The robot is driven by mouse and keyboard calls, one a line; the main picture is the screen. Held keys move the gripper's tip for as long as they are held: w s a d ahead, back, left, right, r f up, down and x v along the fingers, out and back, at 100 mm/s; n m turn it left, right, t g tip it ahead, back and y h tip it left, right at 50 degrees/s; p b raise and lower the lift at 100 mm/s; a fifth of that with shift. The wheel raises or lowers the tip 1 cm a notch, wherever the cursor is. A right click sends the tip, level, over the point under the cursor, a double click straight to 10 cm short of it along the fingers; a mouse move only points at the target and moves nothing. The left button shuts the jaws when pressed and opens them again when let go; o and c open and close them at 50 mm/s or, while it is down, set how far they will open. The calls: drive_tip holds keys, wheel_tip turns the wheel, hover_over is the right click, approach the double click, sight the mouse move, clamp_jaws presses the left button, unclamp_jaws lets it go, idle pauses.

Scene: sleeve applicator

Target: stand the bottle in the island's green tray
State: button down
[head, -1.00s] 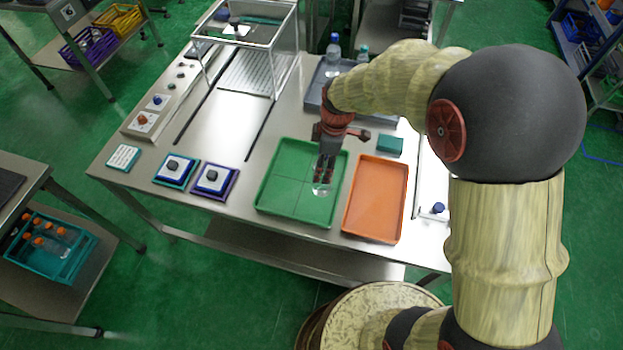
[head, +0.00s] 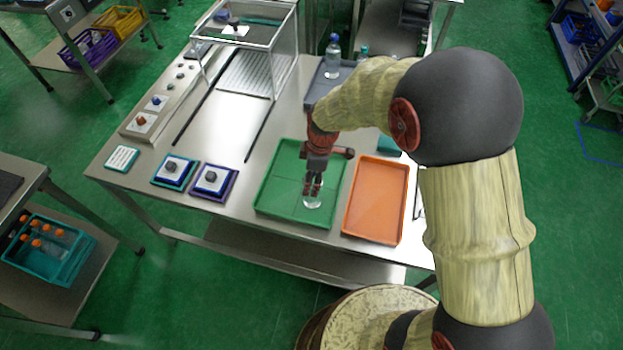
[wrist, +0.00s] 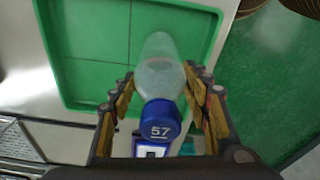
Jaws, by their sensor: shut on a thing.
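The bottle is clear with a blue cap marked 57, and it shows in the wrist view (wrist: 158,80) between my fingers. My gripper (wrist: 160,100) is shut on it near the capped end. In the head view my gripper (head: 314,184) points down over the green tray (head: 272,198), with the bottle's clear lower part (head: 312,202) below the fingertips. The bottle is over the tray's front right area. I cannot tell whether its base touches the tray floor. The tray is low-rimmed, with thin lines dividing its floor, and otherwise looks empty.
An orange tray (head: 376,205) lies just right of the green one. Two blocks with dark knobs, one teal (head: 174,170) and one purple (head: 213,181), lie to the left. A grey tray (head: 318,88) with bottles is behind. A clear-walled enclosure (head: 245,45) stands at back left.

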drive_tip(key=c, duration=0.9)
unclamp_jaws()
drive_tip(key=shift+f, duration=0.1)
drive_tip(key=r, duration=0.4)
drive_tip(key=d+r+p, duration=0.1)
drive_tip(key=r, duration=0.3)
drive_tip(key=r+p, duration=0.1)
drive_tip(key=r, duration=0.3)
drive_tip(key=shift+s+d+r, duration=0.1)
drive_tip(key=shift+d+r, duration=0.2)
drive_tip(key=s+d+r+m+t, duration=0.1)
drive_tip(key=s+d+r+m, duration=0.3)
drive_tip(key=r, duration=0.3)
drive_tip(key=s+d+r+m+t, duration=0.2)
drive_tip(key=s+d+r+m, duration=0.25)
drive_tip(key=r, duration=0.25)
drive_tip(key=s+d+r+m, duration=0.1)
drive_tip(key=s+m, duration=0.1)
drive_tip(key=s, duration=0.1)
drive_tip(key=s+d+r+m+t+h, duration=0.1)
drive_tip(key=s+d+m, duration=0.1)
drive_tip(key=s+m, duration=0.1)
drive_tip(key=s+d+r+m+t, duration=0.1)
drive_tip(key=s+r+m, duration=0.1)
drive_tip(key=s, duration=0.3)
drive_tip(key=shift+s+d+r+m, duration=0.1)
drive_tip(key=shift+s+d+m, duration=0.15)
drive_tip(key=shift+d+m, duration=0.15)
